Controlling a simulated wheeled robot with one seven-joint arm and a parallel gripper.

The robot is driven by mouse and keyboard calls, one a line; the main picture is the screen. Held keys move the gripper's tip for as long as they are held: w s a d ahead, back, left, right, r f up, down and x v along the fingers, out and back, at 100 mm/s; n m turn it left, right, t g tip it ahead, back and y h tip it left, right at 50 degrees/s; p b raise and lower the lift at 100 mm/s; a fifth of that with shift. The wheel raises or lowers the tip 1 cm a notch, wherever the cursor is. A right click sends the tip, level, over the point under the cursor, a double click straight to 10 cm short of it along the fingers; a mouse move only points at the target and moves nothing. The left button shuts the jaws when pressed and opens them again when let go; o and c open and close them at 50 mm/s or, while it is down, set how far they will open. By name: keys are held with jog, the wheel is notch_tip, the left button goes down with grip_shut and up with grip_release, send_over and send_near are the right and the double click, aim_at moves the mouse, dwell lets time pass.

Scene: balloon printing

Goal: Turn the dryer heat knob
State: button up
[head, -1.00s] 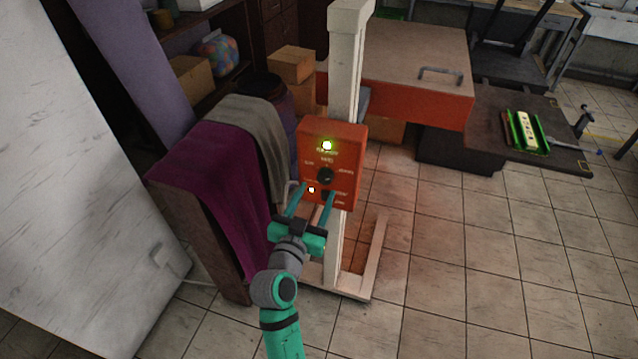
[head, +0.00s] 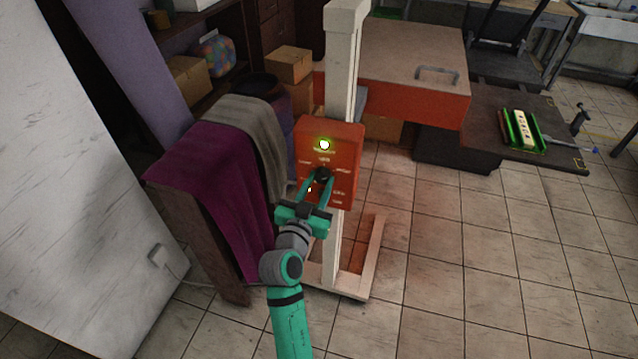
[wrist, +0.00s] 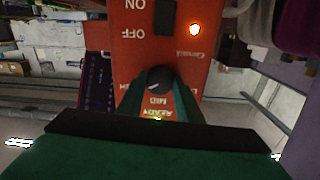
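The dryer's orange-red control box (head: 345,150) is fixed to a white upright post. The black round heat knob (head: 323,173) sits in the middle of its front; it also shows in the wrist view (wrist: 159,79), where the picture is upside down. My gripper (head: 318,176) reaches up to the box. Its two teal fingers, also in the wrist view (wrist: 158,92), stand on either side of the knob and look closed in on it.
A rack with a magenta cloth (head: 215,185) and a grey cloth (head: 252,135) stands close left of the box. The white post (head: 343,60) and its floor frame are behind and below. Tiled floor at the right is free.

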jog(key=shift+w, duration=0.1)
jog(key=shift+a+n, duration=0.2)
jog(key=shift+n, duration=0.1)
jog(key=n, duration=0.5)
jog(key=shift+d, duration=0.15)
jog(key=n, duration=0.6)
jog(key=shift+d, duration=0.15)
dwell(0.4)
jog(key=o, duration=1)
jog(key=shift+o, duration=0.2)
jog(key=v, duration=1.1)
